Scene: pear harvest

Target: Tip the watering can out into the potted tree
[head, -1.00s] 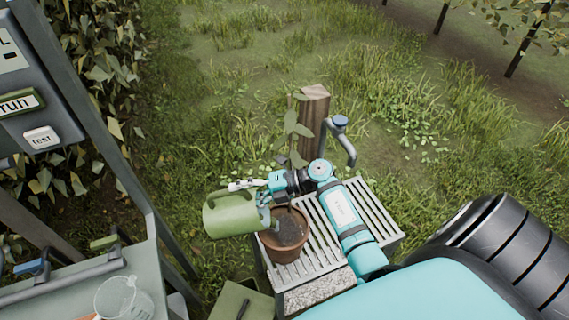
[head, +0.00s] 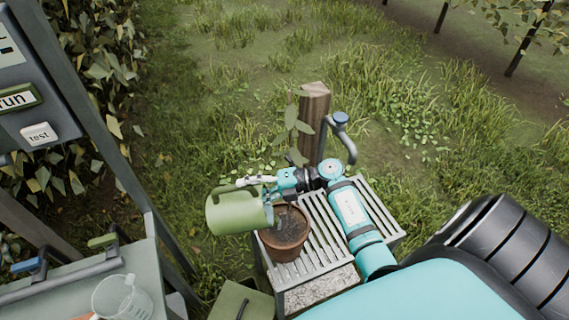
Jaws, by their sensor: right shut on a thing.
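The green watering can (head: 236,212) is held in the air in the head view, at the left edge of the potted tree. My right gripper (head: 268,183) is shut on it near its handle. The can looks tilted, and I cannot make out its spout or any water. The potted tree's brown pot (head: 285,244) stands on a slatted stand with dark soil inside. Leaves (head: 293,125) show above and behind my right arm, which hides part of the stem. My left gripper is out of view.
The slatted stand (head: 322,232) carries the pot. A wooden post (head: 314,115) with a blue-topped tap (head: 341,128) stands behind it. At left are a bench with a clear beaker (head: 122,298) and a panel with a "run" label (head: 15,98). A green box (head: 240,302) sits below the can.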

